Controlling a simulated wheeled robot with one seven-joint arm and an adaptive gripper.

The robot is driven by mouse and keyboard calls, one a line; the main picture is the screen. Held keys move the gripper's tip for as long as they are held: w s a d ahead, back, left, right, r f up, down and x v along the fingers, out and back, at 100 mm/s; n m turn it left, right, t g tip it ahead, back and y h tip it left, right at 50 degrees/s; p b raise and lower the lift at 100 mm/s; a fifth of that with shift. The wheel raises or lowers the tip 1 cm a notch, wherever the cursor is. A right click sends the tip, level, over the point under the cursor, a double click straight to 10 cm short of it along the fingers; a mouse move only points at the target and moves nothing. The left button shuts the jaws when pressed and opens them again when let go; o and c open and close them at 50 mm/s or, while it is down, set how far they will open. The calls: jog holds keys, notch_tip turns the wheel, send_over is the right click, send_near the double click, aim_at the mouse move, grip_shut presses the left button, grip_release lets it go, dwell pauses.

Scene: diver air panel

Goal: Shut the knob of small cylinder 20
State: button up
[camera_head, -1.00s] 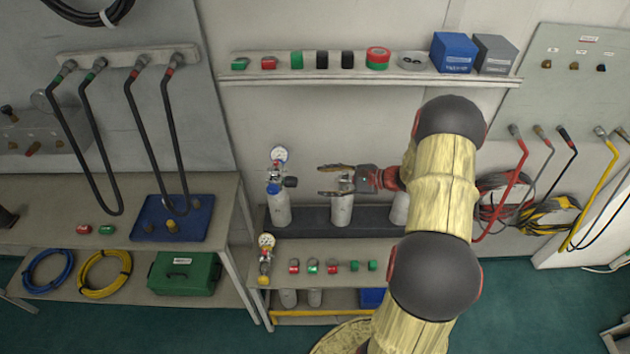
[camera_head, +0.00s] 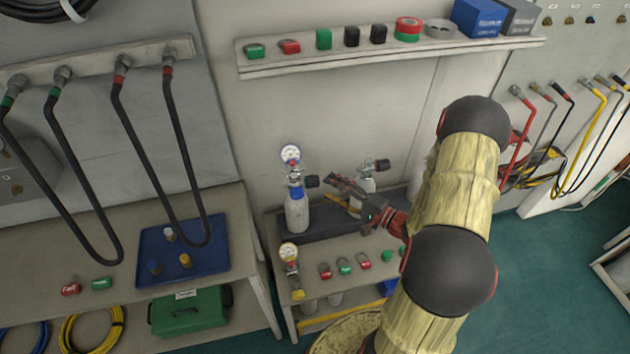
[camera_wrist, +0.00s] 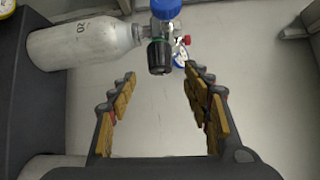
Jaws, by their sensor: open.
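Small cylinder 20 (camera_wrist: 85,42) is pale grey, its number upside down in the wrist view. It has a blue cap (camera_wrist: 166,8) and a black knob (camera_wrist: 159,57). In the head view it appears to be the left upright cylinder (camera_head: 297,213), with a gauge on top and its black knob (camera_head: 312,181) facing right. My gripper (camera_head: 336,188) is open and empty, just right of that knob. In the wrist view the knob lies just beyond and between the fingertips (camera_wrist: 160,74); no contact shows. I cannot tell how far the knob is turned.
Another cylinder (camera_head: 366,185) with a dark knob (camera_head: 382,165) stands behind my gripper, partly hidden. Both cylinders stand in a dark rack (camera_head: 322,222). A low bench (camera_head: 330,250) with tags and a gauge is in front. A shelf (camera_head: 390,57) runs above; the wall between is clear.

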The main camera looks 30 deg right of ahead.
aim_at(316, 181)
jog(key=x, duration=0.6)
jog(key=shift+w+a+f+b, duration=0.1)
jog(key=shift+w+a+b, duration=0.1)
jog(key=shift+w+b, duration=0.1)
jog(key=shift+c, duration=0.8)
jog(key=c, duration=1)
